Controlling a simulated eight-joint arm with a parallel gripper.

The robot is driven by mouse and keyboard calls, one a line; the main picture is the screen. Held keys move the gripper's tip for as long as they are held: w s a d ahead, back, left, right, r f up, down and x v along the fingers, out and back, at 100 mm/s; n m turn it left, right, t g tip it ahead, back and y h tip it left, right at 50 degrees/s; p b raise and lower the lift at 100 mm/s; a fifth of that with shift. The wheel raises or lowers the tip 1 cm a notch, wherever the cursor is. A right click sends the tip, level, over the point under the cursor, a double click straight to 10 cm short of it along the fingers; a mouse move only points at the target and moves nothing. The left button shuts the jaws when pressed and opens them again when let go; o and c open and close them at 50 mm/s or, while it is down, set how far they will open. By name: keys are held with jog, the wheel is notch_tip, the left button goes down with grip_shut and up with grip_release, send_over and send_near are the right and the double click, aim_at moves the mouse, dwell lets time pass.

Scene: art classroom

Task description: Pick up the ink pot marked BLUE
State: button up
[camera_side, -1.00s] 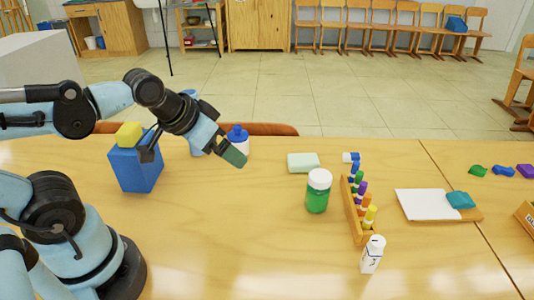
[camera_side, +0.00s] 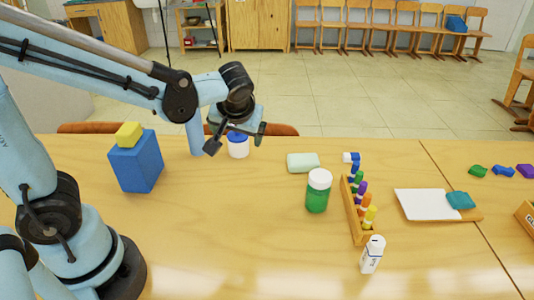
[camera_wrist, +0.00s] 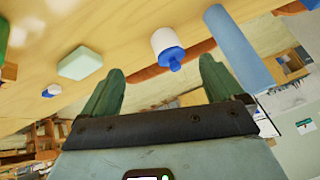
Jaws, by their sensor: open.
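A white pot with a blue lid (camera_side: 238,147) stands upright near the table's far edge; I can read no marking on it. My gripper (camera_side: 237,138) is open and empty, its two fingers to either side of the pot's top in the side view, partly hiding the lid. In the wrist view the same pot (camera_wrist: 167,44) appears between and beyond the open fingers (camera_wrist: 160,85), apart from them. A green jar with a white lid (camera_side: 317,195) stands to the right. A small white bottle (camera_side: 372,256) with unreadable dark lettering stands at the front.
A blue cylinder (camera_wrist: 238,47) stands close beside the pot. A blue block (camera_side: 136,165) with a yellow cube (camera_side: 129,135) on top is to the left. A pale green block (camera_side: 303,162) and a rack of coloured pens (camera_side: 357,220) are to the right. The front middle table is clear.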

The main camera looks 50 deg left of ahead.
aim_at(239, 145)
jog(key=w+a+f+n+y, duration=0.1)
jog(key=w+f+n+y, duration=0.1)
jog(key=n, duration=0.1)
jog(key=w+a+f+n+g+y, duration=0.1)
jog(key=w+a+f+n+y, duration=0.1)
jog(key=n, duration=0.1)
jog(key=w+a+f+n+y, duration=0.2)
jog(key=f+n+y, duration=0.1)
jog(key=shift+w+a+g, duration=0.15)
jog(key=shift+w+g, duration=0.15)
jog(key=shift+w, duration=0.05)
jog(key=shift+r+x, duration=0.15)
jog(key=shift+x, duration=1.2)
jog(key=shift+r+x, duration=0.15)
jog(key=shift+x, duration=1.2)
jog(key=shift+a, duration=0.15)
jog(key=c, duration=1.3)
